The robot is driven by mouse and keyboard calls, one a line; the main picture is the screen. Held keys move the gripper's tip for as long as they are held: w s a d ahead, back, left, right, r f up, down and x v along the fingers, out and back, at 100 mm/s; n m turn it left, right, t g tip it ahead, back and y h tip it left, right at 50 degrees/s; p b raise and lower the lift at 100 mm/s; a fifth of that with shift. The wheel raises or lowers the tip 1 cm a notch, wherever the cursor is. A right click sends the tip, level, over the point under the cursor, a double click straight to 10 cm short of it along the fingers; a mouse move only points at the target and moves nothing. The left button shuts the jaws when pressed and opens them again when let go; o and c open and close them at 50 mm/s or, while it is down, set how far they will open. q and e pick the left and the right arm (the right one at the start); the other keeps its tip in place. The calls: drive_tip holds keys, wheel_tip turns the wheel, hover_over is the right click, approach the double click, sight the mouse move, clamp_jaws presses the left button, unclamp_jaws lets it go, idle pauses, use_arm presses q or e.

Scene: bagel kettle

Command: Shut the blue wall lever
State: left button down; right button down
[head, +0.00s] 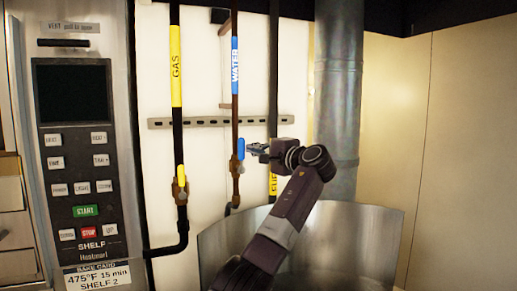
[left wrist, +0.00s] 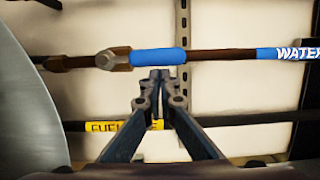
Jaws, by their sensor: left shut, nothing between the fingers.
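The blue lever (head: 241,148) sits on a brass valve (head: 236,167) on the vertical pipe labelled WATER. The lever points up, in line with the pipe. In the left wrist view, which is turned sideways, the blue lever (left wrist: 158,57) also runs along the pipe from the valve (left wrist: 113,60). My left gripper (head: 252,149) is just right of the lever in the head view. In the left wrist view, its closed fingertips (left wrist: 160,75) are at the lever's edge; I cannot tell if they touch it. My right gripper is not in view.
A yellow lever (head: 181,174) is on the GAS pipe (head: 176,80) to the left. A pipe labelled FUEL (left wrist: 110,126) runs close by. A metal kettle (head: 370,235) stands below, and an oven control panel (head: 80,150) is at the left.

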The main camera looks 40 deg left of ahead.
sight(240, 148)
use_arm(q)
drive_tip(key=shift+s+a+r+n+b, duration=0.15)
drive_tip(key=shift+s+n+b, duration=0.25)
drive_tip(key=shift+n, duration=0.2)
idle(0.6)
drive_tip(key=n, duration=0.1)
drive_tip(key=s+a+n+h+b, duration=0.1)
drive_tip(key=s+n+b, duration=0.1)
drive_tip(key=shift+s+a+r+n, duration=0.1)
drive_tip(key=shift+s+a+n, duration=0.05)
drive_tip(key=shift+s+n, duration=0.15)
drive_tip(key=s+a+f+n+t+h+b, duration=0.3)
drive_tip(key=s+n+b, duration=0.3)
drive_tip(key=n, duration=0.4)
drive_tip(key=shift+f+n+b, duration=0.3)
drive_tip(key=shift+f+b, duration=0.45)
drive_tip(key=shift+f, duration=0.05)
drive_tip(key=shift+f, duration=0.1)
